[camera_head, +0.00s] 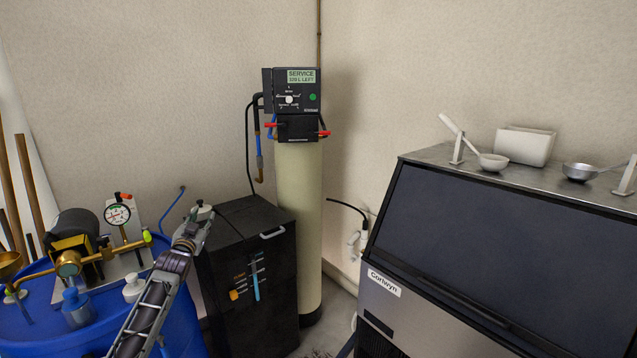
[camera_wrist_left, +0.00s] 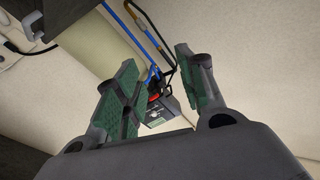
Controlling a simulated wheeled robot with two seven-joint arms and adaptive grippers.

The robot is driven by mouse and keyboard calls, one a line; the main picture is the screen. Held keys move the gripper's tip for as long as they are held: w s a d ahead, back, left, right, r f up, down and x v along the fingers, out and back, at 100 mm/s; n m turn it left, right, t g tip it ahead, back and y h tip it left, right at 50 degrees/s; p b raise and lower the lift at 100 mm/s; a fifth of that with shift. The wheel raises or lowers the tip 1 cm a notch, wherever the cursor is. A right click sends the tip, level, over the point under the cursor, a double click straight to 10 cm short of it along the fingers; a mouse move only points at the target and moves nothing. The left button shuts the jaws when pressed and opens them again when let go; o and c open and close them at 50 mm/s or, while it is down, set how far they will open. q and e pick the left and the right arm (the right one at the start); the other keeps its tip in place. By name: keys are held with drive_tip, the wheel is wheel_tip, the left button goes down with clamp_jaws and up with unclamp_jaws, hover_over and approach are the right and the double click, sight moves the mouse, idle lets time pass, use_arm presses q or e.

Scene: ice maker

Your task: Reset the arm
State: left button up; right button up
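My left arm comes in from the lower left of the head view. Its gripper (camera_head: 196,220) is in front of the black cabinet (camera_head: 248,218), near its upper left edge. In the left wrist view my left gripper (camera_wrist_left: 158,72) has its two green-padded fingers spread apart with nothing between them. The softener's control head (camera_wrist_left: 160,108) shows in the background beyond the fingers. My right gripper and right arm are not in view.
A blue barrel (camera_head: 190,318) with a brass pump and gauge (camera_head: 117,214) stands at the left. The softener column (camera_head: 299,200) with its control head (camera_head: 290,103) stands behind the cabinet. The ice maker (camera_head: 480,240) at the right carries scoops (camera_head: 492,161) and a white bin (camera_head: 525,146).

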use_arm(q)
drive_tip(key=s+d+f+g, duration=0.15)
drive_tip(key=s+f, duration=0.35)
drive_tip(key=f, duration=0.9)
drive_tip(key=s+a+f+g, duration=0.1)
drive_tip(key=s+f+g, duration=0.25)
drive_tip(key=f, duration=1.05)
drive_tip(key=s+d+f+g, duration=0.15)
drive_tip(key=s+f, duration=0.35)
drive_tip(key=f, duration=0.9)
drive_tip(key=s+d+f+g, duration=0.1)
drive_tip(key=s+f+g, duration=0.4)
drive_tip(key=s+f, duration=1.55)
drive_tip(key=s+d+f+g, duration=0.1)
drive_tip(key=s+f, duration=0.4)
drive_tip(key=s, duration=0.8)
drive_tip(key=s+d+f+g, duration=0.1)
drive_tip(key=s+f+g, duration=0.2)
drive_tip(key=s, duration=1.1)
drive_tip(key=s+d+f+g, duration=0.2)
drive_tip(key=s+f, duration=0.6)
drive_tip(key=s, duration=0.6)
drive_tip(key=shift+f+n+h, duration=0.3)
drive_tip(key=shift+n+h, duration=0.1)
drive_tip(key=shift+w, duration=0.1)
